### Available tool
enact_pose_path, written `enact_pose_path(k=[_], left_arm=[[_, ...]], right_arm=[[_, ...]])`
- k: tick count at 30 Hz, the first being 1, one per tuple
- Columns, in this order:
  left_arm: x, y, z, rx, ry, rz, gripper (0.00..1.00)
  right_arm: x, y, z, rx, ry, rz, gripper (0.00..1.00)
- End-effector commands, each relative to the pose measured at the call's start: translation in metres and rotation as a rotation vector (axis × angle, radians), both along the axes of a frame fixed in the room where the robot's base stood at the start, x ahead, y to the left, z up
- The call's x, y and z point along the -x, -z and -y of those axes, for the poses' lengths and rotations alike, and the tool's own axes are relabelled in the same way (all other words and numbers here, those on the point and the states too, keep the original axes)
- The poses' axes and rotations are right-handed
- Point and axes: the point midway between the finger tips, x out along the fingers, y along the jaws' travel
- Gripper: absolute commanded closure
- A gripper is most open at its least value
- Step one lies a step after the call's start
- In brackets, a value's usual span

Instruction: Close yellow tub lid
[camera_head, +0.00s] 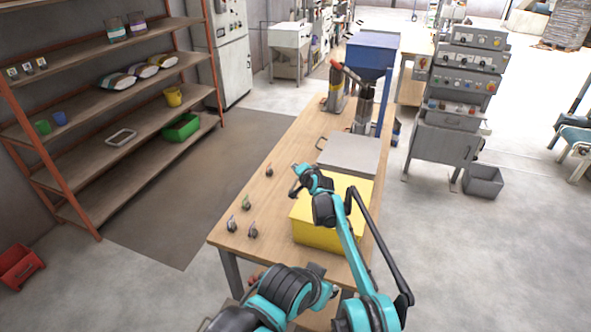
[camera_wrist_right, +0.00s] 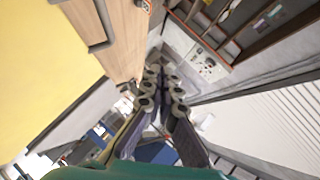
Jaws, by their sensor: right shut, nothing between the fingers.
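The yellow tub (camera_head: 316,235) stands on the near part of the wooden table. A flat grey lid panel (camera_head: 352,153) with a handle (camera_head: 320,142) at its left edge lies at the tub's far side. I cannot tell how it is joined to the tub. My right gripper (camera_head: 296,181) is shut and empty, above the tub's left far corner and short of the panel. In the right wrist view its fingers (camera_wrist_right: 162,88) are together, with the yellow tub (camera_wrist_right: 35,70) and the handle (camera_wrist_right: 102,45) to the left. My left arm shows at the bottom; its fingers are not clear.
Several small clips (camera_head: 246,203) lie on the table (camera_head: 285,160) left of the tub. A blue hopper (camera_head: 372,52) stands at the table's far end. A shelf rack (camera_head: 100,105) is at left, a control cabinet (camera_head: 445,140) at right.

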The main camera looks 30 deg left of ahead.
Motion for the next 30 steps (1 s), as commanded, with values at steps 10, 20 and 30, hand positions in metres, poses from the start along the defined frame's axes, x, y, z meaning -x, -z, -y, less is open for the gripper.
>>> enact_pose_path(k=[10,20,30], left_arm=[[0.000,0.000,0.000,0.000,0.000,0.000,0.69],[0.000,0.000,0.000,0.000,0.000,0.000,0.69],[0.000,0.000,0.000,0.000,0.000,0.000,0.69]], right_arm=[[0.000,-0.001,0.000,0.000,0.000,0.000,1.00],[0.012,-0.011,0.017,-0.001,0.000,-0.001,1.00],[0.043,-0.031,0.057,-0.001,0.000,-0.001,1.00]])
